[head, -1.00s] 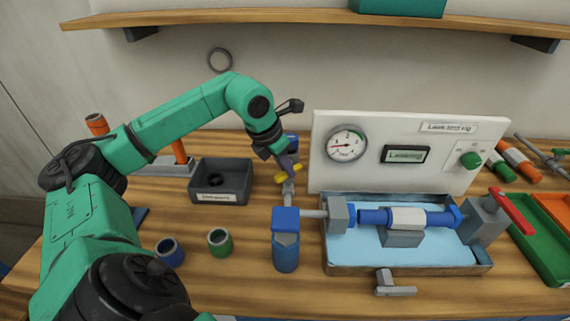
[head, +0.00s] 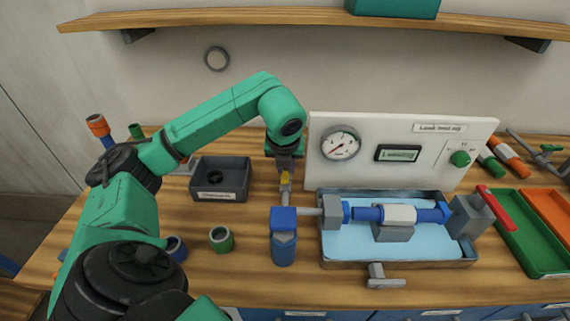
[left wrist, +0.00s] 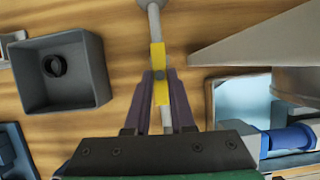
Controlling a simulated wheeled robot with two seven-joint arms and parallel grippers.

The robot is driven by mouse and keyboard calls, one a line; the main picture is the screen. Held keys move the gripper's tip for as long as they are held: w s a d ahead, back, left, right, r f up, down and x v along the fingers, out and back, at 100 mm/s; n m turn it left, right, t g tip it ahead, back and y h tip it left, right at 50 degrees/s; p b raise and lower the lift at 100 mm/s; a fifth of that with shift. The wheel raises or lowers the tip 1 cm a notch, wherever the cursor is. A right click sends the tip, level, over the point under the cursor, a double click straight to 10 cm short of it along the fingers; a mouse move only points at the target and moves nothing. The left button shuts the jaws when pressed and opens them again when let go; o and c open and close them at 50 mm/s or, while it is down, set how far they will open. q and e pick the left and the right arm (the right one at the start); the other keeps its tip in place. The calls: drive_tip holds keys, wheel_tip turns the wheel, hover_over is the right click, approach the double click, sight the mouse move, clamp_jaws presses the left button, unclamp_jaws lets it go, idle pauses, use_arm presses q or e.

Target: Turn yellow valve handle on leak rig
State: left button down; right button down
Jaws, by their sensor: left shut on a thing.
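The yellow valve handle (head: 286,179) sits on the thin grey pipe left of the leak rig. In the left wrist view the handle (left wrist: 158,62) lies in line with the grey pipe (left wrist: 154,20). My left gripper (left wrist: 160,80) is shut on the handle, one dark finger on each side of it. In the head view my left gripper (head: 285,168) points down over the handle and hides part of it. The rig panel (head: 400,125) carries a round gauge (head: 341,143), a small display (head: 397,154) and a green knob (head: 460,158). My right gripper is not in view.
A dark open bin (head: 221,195) stands left of the handle. A blue cylinder (head: 284,248) stands in front, and a water tray (head: 345,255) lies to the right. A green ring (head: 221,239) sits on the bench.

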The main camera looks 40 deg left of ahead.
use_arm(q)
drive_tip(key=shift+w+n, duration=0.1)
drive_tip(key=shift+n, duration=0.2)
drive_tip(key=c, duration=0.8)
unclamp_jaws()
drive_tip(key=shift+o, duration=0.2)
drive_tip(key=v, duration=0.8)
drive_tip(key=shift+w+r, duration=0.1)
drive_tip(key=shift+r, duration=0.05)
drive_tip(key=p+v, duration=0.4)
drive_tip(key=v, duration=0.2)
drive_tip(key=shift+s+d, duration=0.15)
drive_tip(key=shift+s, duration=0.1)
drive_tip(key=shift+r, duration=0.1)
